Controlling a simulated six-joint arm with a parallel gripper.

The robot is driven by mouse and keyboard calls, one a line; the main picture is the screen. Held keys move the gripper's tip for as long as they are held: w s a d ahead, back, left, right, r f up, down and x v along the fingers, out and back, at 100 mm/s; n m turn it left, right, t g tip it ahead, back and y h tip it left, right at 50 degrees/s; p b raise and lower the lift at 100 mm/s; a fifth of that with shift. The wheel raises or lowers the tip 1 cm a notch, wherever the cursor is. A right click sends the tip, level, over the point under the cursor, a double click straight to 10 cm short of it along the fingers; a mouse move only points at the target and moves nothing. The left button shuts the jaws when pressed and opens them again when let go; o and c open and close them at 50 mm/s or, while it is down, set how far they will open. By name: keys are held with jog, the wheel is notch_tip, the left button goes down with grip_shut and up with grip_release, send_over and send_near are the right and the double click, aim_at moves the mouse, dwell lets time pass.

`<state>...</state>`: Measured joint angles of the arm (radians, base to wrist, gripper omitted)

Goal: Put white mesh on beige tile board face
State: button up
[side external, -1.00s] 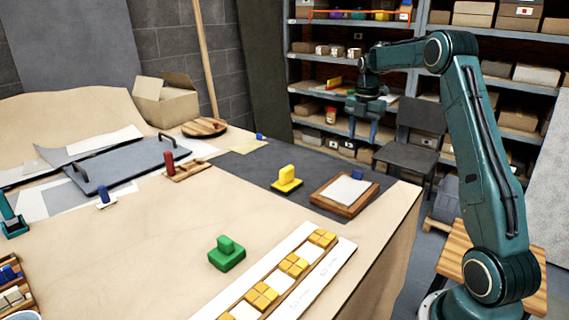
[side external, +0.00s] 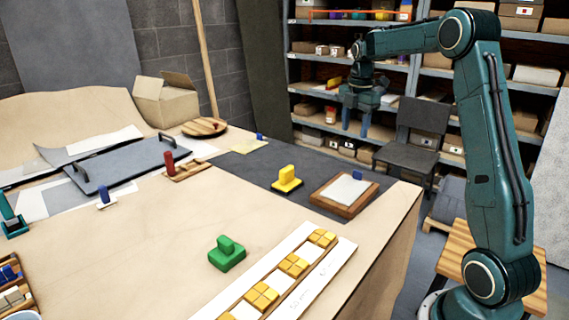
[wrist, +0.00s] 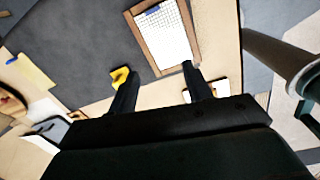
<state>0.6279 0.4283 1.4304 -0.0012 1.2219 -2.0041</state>
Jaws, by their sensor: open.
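A white gridded sheet, which looks like the white mesh (side external: 343,190), lies flat inside a wooden-framed tray (side external: 322,200) with a small blue tab at its far edge. The mesh also shows in the wrist view (wrist: 172,42). A long pale board with yellow tile blocks and white gaps (side external: 306,284) lies at the table's front; I cannot tell whether it is the beige tile board. My gripper (side external: 356,124) is open and empty, in the air beyond the tray. In the wrist view its fingers (wrist: 158,76) are spread below the tray's near edge.
A yellow handled block (side external: 287,180) stands left of the tray on the dark mat (side external: 250,168). A green handled block (side external: 227,253) sits near the pale board. The table's middle (side external: 150,250) is clear. A shelf (side external: 420,70) and chair (side external: 412,140) stand behind.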

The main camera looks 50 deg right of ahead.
jog(key=s+a+r+m+t, duration=0.1)
jog(key=s+a+r+m, duration=0.3)
jog(key=a, duration=0.5)
jog(key=s+a+r+m+t, duration=0.1)
jog(key=s+a+r+m, duration=0.25)
jog(key=a, duration=0.55)
jog(key=s+a+f+m+t, duration=0.1)
jog(key=s+a+f+m, duration=0.1)
jog(key=s+a+m, duration=0.2)
jog(key=s+a+f+m+t, duration=0.2)
jog(key=s+a, duration=0.5)
jog(key=s, duration=0.4)
jog(key=shift+a+f+m, duration=0.15)
jog(key=shift+f+m, duration=0.4)
jog(key=shift+m, duration=0.6)
